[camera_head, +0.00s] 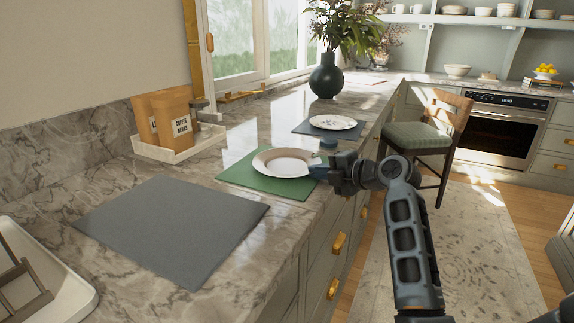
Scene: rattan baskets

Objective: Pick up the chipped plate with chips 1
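A white plate (284,161) lies on a green placemat (238,178) on the marble counter. Its right rim looks uneven near my gripper, but chips are too small to make out surely. A second white plate (333,122) with a faint pattern lies on a grey-blue placemat (306,128) farther back. My gripper (322,159) is at the right edge of the nearer plate, with its two fingertips apart, one toward the back and one toward the front. The rim lies close to the gap between them. Whether they touch the plate cannot be told.
A bare grey placemat (172,228) lies in front. A tray (178,148) with paper bags stands by the wall, and a dark vase (326,78) stands behind the plates. A chair (427,132) stands right of the counter, and drawer handles (338,243) stick out below its edge.

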